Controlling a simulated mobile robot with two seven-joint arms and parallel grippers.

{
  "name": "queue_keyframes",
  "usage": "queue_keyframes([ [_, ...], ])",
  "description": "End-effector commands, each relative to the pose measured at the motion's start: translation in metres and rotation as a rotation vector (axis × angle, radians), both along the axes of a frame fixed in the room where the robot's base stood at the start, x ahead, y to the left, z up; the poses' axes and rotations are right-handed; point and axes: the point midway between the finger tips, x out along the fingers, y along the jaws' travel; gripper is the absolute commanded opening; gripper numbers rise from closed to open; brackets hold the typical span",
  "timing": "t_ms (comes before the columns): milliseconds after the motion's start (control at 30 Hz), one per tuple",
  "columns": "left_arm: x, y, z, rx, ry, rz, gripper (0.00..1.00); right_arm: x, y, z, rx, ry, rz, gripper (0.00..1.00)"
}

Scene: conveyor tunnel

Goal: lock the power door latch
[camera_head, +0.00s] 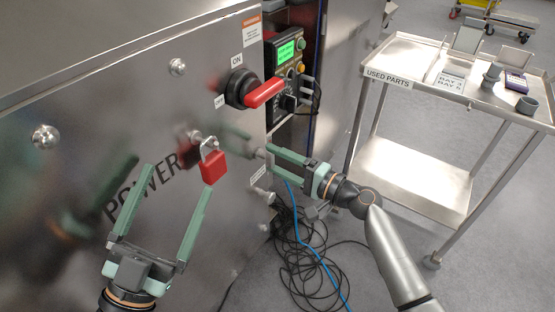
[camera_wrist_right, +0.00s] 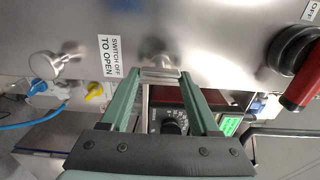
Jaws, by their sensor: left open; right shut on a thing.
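The power door (camera_head: 130,130) is a large metal panel marked POWER, at the left in the head view. The latch (camera_head: 261,153) is a small metal piece at the door's right edge; it also shows in the right wrist view (camera_wrist_right: 160,62). My right gripper (camera_head: 270,153) is shut on the latch, its fingers (camera_wrist_right: 161,78) covering part of it. A red padlock (camera_head: 213,166) hangs on the door left of the latch. My left gripper (camera_head: 178,180) is open and empty in front of the door, left of the padlock.
A red rotary switch handle (camera_head: 264,93) juts out above the latch. A second metal knob (camera_wrist_right: 45,65) shows beside the SWITCH OFF TO OPEN label (camera_wrist_right: 118,57). Cables (camera_head: 305,250) lie on the floor below. A steel used-parts cart (camera_head: 425,105) stands to the right.

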Motion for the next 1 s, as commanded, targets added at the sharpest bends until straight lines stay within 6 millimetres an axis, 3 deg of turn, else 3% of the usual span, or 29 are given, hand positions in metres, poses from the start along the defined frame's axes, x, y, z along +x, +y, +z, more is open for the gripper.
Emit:
queue_keyframes([
  [100, 0.0, 0.0, 0.0, 0.0, 0.0, 0.0, 0.93, 0.0, 0.0, 0.0, 0.002, 0.002, 0.001, 0.07],
  [133, 0.0, 0.0, 0.0, 0.0, 0.0, 0.0, 0.93, 0.0, 0.0, 0.0, 0.002, 0.002, 0.001, 0.64],
  [400, 0.0, 0.0, 0.0, 0.001, 0.0, -0.001, 0.93, 0.0, 0.0, 0.0, 0.001, 0.001, 0.0, 0.93],
  [767, 0.001, 0.0, 0.0, -0.001, 0.007, 0.0, 0.93, -0.005, -0.007, 0.0, -0.001, 0.001, -0.001, 0.93],
  [1000, 0.011, 0.002, -0.019, 0.006, 0.092, 0.017, 0.93, -0.033, -0.046, -0.001, -0.004, 0.002, -0.002, 0.93],
])
